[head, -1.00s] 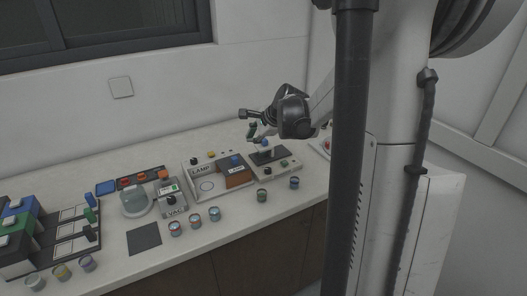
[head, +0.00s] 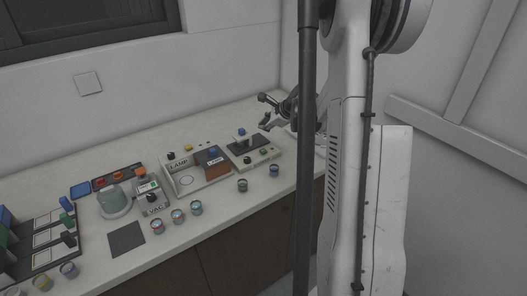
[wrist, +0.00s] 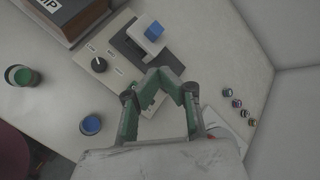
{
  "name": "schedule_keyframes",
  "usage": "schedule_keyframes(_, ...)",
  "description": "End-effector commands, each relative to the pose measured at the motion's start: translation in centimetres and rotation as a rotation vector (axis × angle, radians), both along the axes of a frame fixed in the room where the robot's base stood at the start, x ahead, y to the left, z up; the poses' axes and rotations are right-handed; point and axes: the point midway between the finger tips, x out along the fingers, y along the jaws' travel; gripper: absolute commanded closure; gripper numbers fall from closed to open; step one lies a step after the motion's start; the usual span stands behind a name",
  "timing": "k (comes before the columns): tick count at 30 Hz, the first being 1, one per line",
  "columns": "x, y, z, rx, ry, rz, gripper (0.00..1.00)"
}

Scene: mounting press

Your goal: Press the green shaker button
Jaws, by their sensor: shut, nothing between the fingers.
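The shaker (head: 250,153) is a pale box with a dark plate at the back of the counter. A black knob (head: 247,160) and a small green button (head: 263,151) are on its front. A white piece with a blue top (head: 241,134) stands on the plate. In the wrist view the black knob (wrist: 98,65) and the blue top (wrist: 153,31) are clear, while my fingers largely cover the button area. My gripper (wrist: 161,77) has green fingers, shut and empty, over the shaker's edge. In the head view my gripper (head: 266,122) is above the shaker's right back side.
The lamp box (head: 198,170) stands left of the shaker. A green-topped jar (head: 242,185) and a blue-topped jar (head: 274,170) stand in front. In the wrist view, several small round items (wrist: 237,103) lie to the right, near the wall. Bare counter lies between the jars and shaker.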

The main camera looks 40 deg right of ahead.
Motion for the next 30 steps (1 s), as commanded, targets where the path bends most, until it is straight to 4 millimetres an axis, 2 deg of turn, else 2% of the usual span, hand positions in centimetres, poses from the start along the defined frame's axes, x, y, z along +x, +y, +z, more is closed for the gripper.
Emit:
schedule_keyframes(8,0.0,0.0,-1.3,-0.001,0.000,0.001,1.00)
schedule_keyframes(24,0.0,0.0,-7.9,-0.001,0.000,0.001,1.00)
schedule_keyframes(30,0.0,0.0,-8.8,-0.001,0.000,0.001,1.00)
